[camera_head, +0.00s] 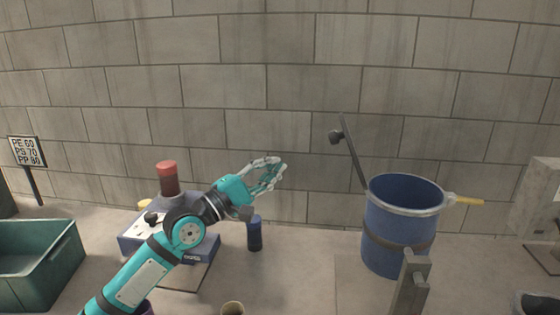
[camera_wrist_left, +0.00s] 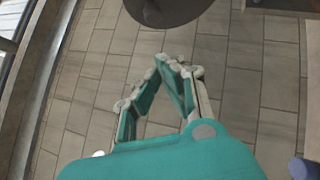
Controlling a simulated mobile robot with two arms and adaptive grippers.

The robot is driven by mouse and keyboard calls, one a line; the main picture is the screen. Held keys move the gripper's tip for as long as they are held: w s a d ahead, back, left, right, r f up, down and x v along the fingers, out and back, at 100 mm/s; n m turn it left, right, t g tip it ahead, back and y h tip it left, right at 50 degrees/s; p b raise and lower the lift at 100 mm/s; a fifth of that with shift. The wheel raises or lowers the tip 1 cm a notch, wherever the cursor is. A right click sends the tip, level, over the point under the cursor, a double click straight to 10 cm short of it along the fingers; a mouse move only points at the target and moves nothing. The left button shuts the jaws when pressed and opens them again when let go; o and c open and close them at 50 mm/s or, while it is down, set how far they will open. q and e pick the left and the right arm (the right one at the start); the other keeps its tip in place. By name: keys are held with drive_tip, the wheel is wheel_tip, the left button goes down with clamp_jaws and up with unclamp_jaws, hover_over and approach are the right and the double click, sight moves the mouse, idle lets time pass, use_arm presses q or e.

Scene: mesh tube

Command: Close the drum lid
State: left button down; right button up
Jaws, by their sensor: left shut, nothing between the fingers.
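A blue drum (camera_head: 393,250) with a pale rim stands on the right of the bench in the head view. Its dark lid (camera_head: 353,155) stands up steeply at the drum's left rim, seen nearly edge-on, so the drum is open. A dark knob (camera_head: 335,137) sticks out from the lid's left face. A yellow handle (camera_head: 468,201) points right from the rim. My left gripper (camera_head: 280,165) is shut and empty, left of the lid and apart from it. In the left wrist view its fingertips (camera_wrist_left: 178,64) meet below a dark round shape that appears to be the lid.
A grey post (camera_head: 411,285) stands in front of the drum. A green crate (camera_head: 60,262) is at far left. A block wall rises behind.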

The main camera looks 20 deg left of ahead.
use_arm(q)
drive_tip(key=w+d+r+p, duration=0.3)
drive_tip(key=w+d+p, duration=0.2)
drive_tip(key=w+d, duration=0.2)
drive_tip(key=shift+w+r, duration=0.3)
drive_tip(key=shift+w, duration=0.05)
drive_tip(key=shift+a, duration=0.1)
drive_tip(key=shift+w, duration=0.1)
